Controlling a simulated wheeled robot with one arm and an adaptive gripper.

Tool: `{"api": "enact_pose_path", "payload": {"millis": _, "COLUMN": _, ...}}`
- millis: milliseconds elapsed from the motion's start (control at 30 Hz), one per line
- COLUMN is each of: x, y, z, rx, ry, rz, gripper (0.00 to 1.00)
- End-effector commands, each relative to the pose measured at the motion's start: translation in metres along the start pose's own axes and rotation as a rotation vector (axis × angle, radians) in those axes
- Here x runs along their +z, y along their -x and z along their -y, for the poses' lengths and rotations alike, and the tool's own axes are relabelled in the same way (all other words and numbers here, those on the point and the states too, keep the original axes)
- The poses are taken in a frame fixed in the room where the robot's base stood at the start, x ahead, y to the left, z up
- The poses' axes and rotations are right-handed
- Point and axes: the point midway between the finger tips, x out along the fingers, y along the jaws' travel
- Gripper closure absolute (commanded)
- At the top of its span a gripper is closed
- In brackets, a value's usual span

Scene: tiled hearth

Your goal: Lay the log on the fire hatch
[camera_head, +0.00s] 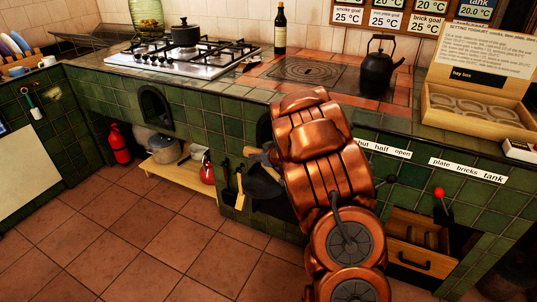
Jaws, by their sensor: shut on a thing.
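My copper arm reaches in from the bottom right and covers much of the stove front. My gripper (270,154) shows only in part at the left edge of the arm. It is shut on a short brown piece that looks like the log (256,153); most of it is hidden. Just below is a dark rounded plate (265,187), which looks like the lowered fire hatch, in front of a dark opening (264,128) in the green tiles. I cannot tell whether the log touches the plate.
A black kettle (379,68) and a wine bottle (280,28) stand on the worktop by the hotplate (305,70). A gas hob (183,57) carries a black pot (185,34). A low wooden bench (180,170) and a red extinguisher (119,145) stand below. The floor at left is clear.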

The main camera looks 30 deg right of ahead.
Motion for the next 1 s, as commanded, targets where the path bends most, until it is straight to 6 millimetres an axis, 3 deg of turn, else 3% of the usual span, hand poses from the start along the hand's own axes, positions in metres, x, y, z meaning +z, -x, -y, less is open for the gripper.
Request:
{"api": "enact_pose_path", "payload": {"millis": 100, "x": 0.019, "y": -0.001, "z": -0.021, "rx": 0.01, "ry": -0.013, "rz": 0.047, "gripper": 1.0}}
{"api": "enact_pose_path", "payload": {"millis": 300, "x": 0.034, "y": -0.004, "z": -0.034, "rx": 0.013, "ry": -0.02, "rz": 0.078, "gripper": 1.0}}
{"api": "enact_pose_path", "payload": {"millis": 1000, "x": 0.069, "y": -0.024, "z": -0.031, "rx": 0.014, "ry": -0.021, "rz": 0.08, "gripper": 1.0}}
